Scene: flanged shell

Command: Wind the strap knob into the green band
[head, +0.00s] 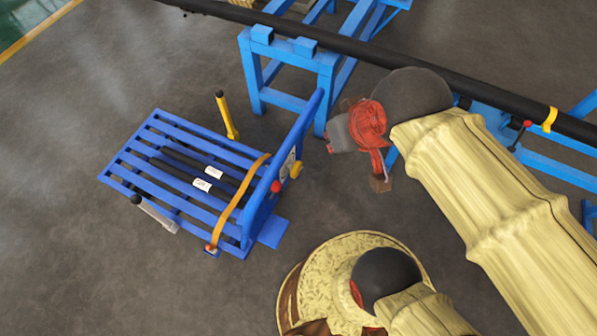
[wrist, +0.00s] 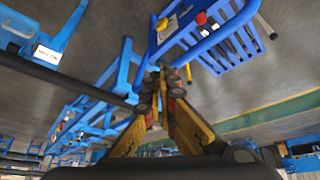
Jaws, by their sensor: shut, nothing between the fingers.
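The blue rack cart (head: 190,160) has an orange strap (head: 238,203) running across its slatted bed. Its right-hand upright carries a red knob (head: 276,186), a yellow knob (head: 296,170) and a small pale plate. I cannot tell for sure which is the strap knob, and no green band can be made out. Both knobs also show in the wrist view, the red one (wrist: 201,18) right of the yellow one (wrist: 162,25). My gripper (head: 380,184) is shut and empty, to the right of the upright and apart from it. Its fingers meet in the wrist view (wrist: 163,75).
Black bars with white labels (head: 203,184) lie in the cart bed. A yellow post with a black top (head: 227,115) stands behind it. A long black pipe (head: 330,42) on blue stands (head: 290,65) crosses the back.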

